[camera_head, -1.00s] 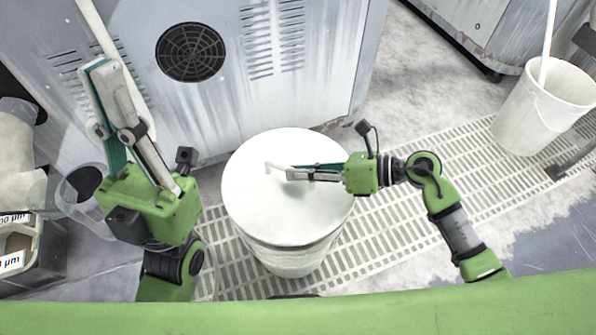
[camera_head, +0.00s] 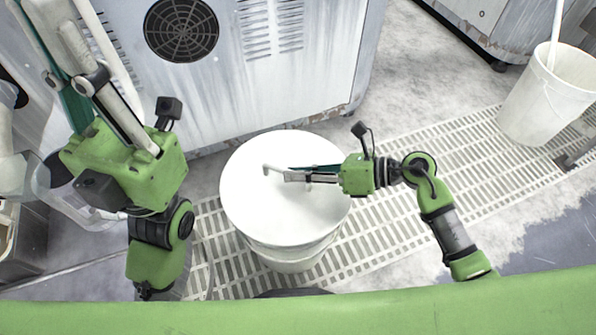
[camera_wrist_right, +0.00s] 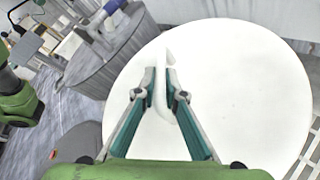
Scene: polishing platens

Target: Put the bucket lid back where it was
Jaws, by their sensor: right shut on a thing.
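The white round bucket lid (camera_head: 287,222) is over a white bucket (camera_head: 290,264) on the floor grating; I cannot tell whether it rests on the rim or hangs just above it. My right gripper (camera_head: 288,174) reaches in from the right and is shut on the lid's pale handle (camera_head: 270,168). In the right wrist view the fingers (camera_wrist_right: 164,85) pinch the handle, and the lid (camera_wrist_right: 240,90) fills the right side. My left gripper (camera_head: 62,40) is raised at the upper left, its tips at or beyond the picture edge, so its opening is unclear.
A grey machine cabinet (camera_head: 290,80) stands behind the bucket. Another white open bucket (camera_head: 545,100) with a pale stick in it stands at the right. Floor grating (camera_head: 400,225) is clear between them. A clear container (camera_head: 90,205) is at the left.

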